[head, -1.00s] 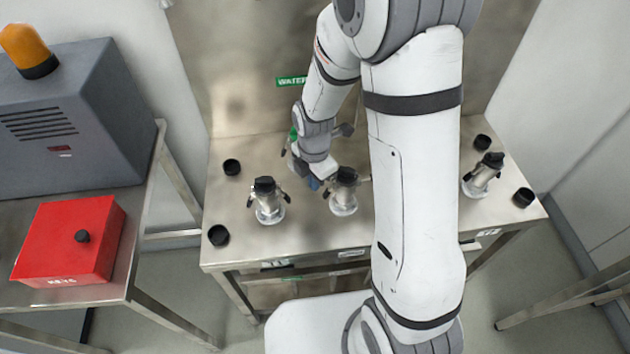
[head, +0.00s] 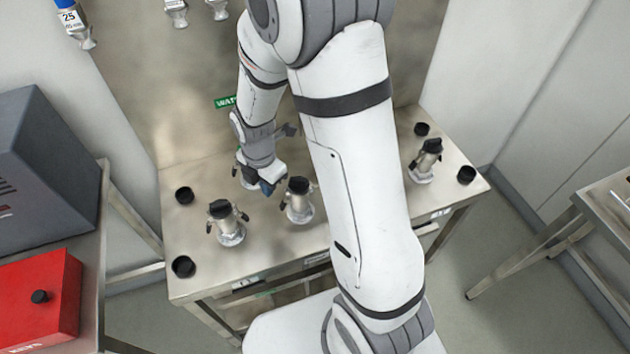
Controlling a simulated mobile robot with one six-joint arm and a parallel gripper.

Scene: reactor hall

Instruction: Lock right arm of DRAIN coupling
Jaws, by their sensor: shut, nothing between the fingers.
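Several metal couplings with black caps and black side arms stand on the steel table (head: 350,235). One is at the left (head: 226,224), one in the middle (head: 298,203) and one at the right (head: 425,162). No readable label shows which one is DRAIN. My gripper (head: 267,188) points down just left of the middle coupling, between it and the left one. It is shut and holds nothing. Whether it touches the middle coupling's left arm cannot be told. Another fitting, partly hidden, seems to stand behind my gripper.
Loose black caps lie at the table's left (head: 183,267) and right (head: 466,174). A green sign (head: 225,102) is on the back panel, partly hidden. A red box (head: 38,300) and a grey cabinet (head: 45,170) stand at the left. A second table (head: 610,215) is at the right.

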